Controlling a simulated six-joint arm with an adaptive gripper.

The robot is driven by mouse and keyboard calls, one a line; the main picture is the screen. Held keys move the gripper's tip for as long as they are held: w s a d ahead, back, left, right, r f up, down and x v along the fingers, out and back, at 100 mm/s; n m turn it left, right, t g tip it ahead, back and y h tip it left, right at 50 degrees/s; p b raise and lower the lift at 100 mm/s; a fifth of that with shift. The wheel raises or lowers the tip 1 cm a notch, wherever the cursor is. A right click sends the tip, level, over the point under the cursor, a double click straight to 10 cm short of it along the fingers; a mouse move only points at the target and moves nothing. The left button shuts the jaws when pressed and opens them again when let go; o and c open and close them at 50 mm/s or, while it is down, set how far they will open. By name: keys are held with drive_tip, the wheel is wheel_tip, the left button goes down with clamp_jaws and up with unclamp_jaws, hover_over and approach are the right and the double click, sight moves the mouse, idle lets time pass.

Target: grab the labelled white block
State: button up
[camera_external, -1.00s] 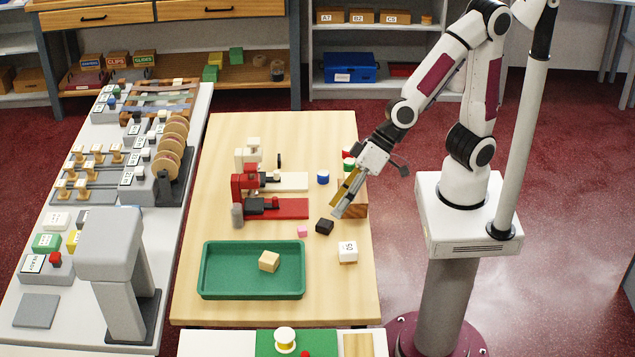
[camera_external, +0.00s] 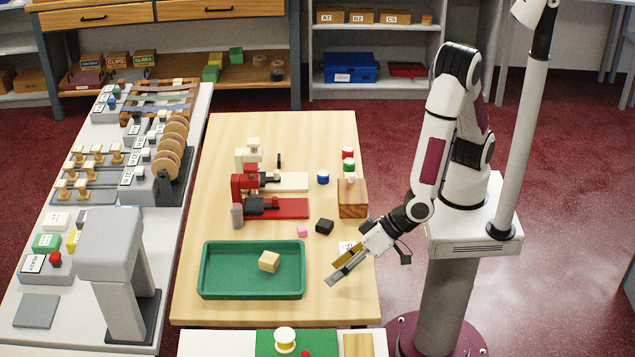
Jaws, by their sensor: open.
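Nothing shows between the fingers.
A green tray (camera_external: 204,284) holds a wooden cube (camera_external: 269,261). A wooden block (camera_external: 353,205) stands farther back. The table's front right is clear.

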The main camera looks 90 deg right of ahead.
sight(364, 280)
drive_tip(key=s+f+h, duration=0.1)
drive_tip(key=f, duration=0.1)
drive_tip(key=s+d+f+t+h, duration=0.1)
drive_tip(key=s+f+t, duration=0.1)
drive_tip(key=f, duration=0.1)
drive_tip(key=shift+s+d+f+h, duration=0.15)
drive_tip(key=shift+d+f+h, duration=0.15)
drive_tip(key=shift+f+h, duration=0.1)
drive_tip(key=shift+s+d+f+t+h, duration=0.3)
drive_tip(key=shift+s+d+t, duration=0.1)
drive_tip(key=shift+s, duration=0.1)
drive_tip(key=shift+s+d+f+t+h, duration=0.3)
drive_tip(key=shift+s+d, duration=0.05)
drive_tip(key=shift+s, duration=0.15)
drive_tip(key=shift+s+d+f+n+t+h, duration=0.15)
drive_tip(key=shift+s+d+t+h, duration=0.15)
drive_tip(key=shift+s+d, duration=0.25)
drive_tip(key=shift+s+d+f+n+t+h, duration=0.1)
drive_tip(key=shift+s+d+n+t+h, duration=0.1)
drive_tip(key=shift+s+d+t, duration=0.3)
drive_tip(key=s+d+r+t+h, duration=0.1)
drive_tip(key=s+d+t+h, duration=0.1)
drive_tip(key=s+d, duration=0.3)
drive_tip(key=shift+d+r+t, duration=0.25)
drive_tip(key=shift+r+t, duration=0.15)
drive_tip(key=shift+t, duration=0.2)
drive_tip(key=shift+w, duration=0.15)
drive_tip(key=shift+x, duration=1.2)
drive_tip(key=shift+w+d, duration=0.1)
drive_tip(key=shift+w, duration=0.05)
